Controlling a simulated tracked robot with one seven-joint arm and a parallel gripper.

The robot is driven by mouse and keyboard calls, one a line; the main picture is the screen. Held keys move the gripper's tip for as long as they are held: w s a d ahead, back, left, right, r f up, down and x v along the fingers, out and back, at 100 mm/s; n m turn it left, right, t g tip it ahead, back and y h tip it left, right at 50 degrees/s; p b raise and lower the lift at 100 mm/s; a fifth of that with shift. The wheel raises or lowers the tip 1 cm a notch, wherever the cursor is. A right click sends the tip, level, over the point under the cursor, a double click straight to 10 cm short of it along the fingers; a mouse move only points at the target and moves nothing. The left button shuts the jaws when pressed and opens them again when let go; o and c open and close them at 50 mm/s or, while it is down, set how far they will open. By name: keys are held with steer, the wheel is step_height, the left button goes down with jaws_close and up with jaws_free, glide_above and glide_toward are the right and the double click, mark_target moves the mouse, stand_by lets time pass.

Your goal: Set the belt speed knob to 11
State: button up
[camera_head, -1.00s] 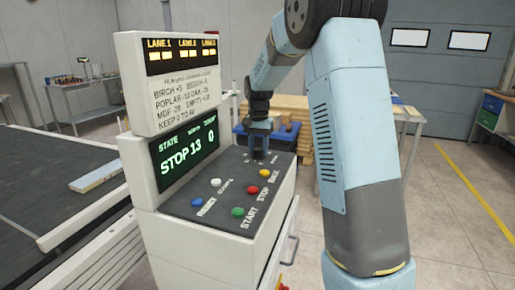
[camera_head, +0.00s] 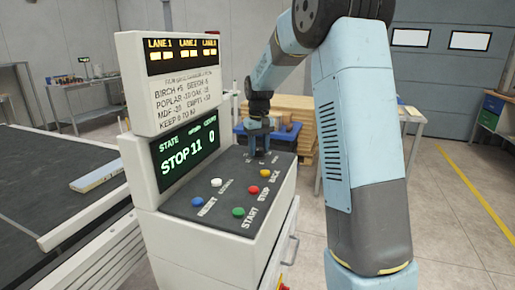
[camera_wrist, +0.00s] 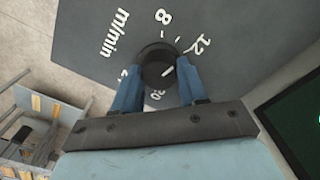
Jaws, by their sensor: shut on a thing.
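The belt speed knob (camera_wrist: 158,68) is a dark round knob on the grey panel, with white marks around it, 8, 12 and "m/min" among them, in the wrist view. My gripper (camera_wrist: 157,92) has its two blue fingers on either side of the knob and is shut on it. In the head view my gripper (camera_head: 259,147) points down at the far end of the console panel and hides the knob. The green screen (camera_head: 188,147) reads "STOP 11" and "0".
The console panel (camera_head: 205,205) holds several coloured buttons, nearer than the knob. A lane display (camera_head: 180,55) stands above the screen. The dark conveyor belt (camera_head: 40,165) with a board (camera_head: 98,178) on it lies to the left. A table with boards stands behind the console.

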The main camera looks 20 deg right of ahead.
mark_target(259, 148)
steer(key=shift+r, duration=0.1)
stand_by(0.4)
steer(key=o, duration=1)
steer(key=shift+o, duration=0.2)
step_height(259, 148, up, 14)
steer(key=shift+f, duration=0.25)
steer(key=s+r+m+t, duration=0.15)
steer(key=s+t, duration=0.25)
steer(key=s, duration=2.4)
steer(key=s+f+t, duration=0.1)
steer(key=s+f, duration=0.4)
steer(key=s, duration=0.4)
steer(key=shift+s+a+t, duration=0.15)
steer(key=shift+a+t, duration=0.05)
steer(key=shift+t, duration=0.1)
